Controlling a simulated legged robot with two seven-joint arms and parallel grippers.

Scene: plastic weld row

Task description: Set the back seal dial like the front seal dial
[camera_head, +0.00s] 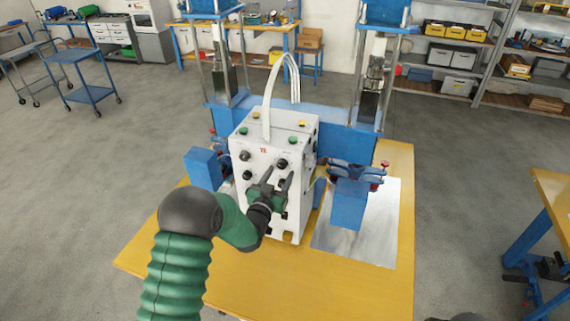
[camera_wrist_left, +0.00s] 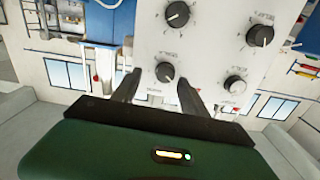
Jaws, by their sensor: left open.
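A white control box (camera_head: 262,190) stands on the yellow table, with several black dials on its front face. An upper left dial (camera_head: 244,155) and an upper right dial (camera_head: 282,163) show in the head view. My left gripper (camera_head: 278,181) is open in front of the right side of that face and hides part of it. In the left wrist view, one black dial (camera_wrist_left: 165,72) appears between the open fingertips (camera_wrist_left: 158,79). The labels are too blurred to tell front from back seal. My right gripper is out of view.
The box has green and yellow buttons (camera_head: 293,140) and a white cable loop (camera_head: 268,95) on top. Blue fixtures (camera_head: 349,204) (camera_head: 203,168) flank it, and a metal plate (camera_head: 385,235) lies at right. The yellow tabletop (camera_head: 310,285) is clear in front.

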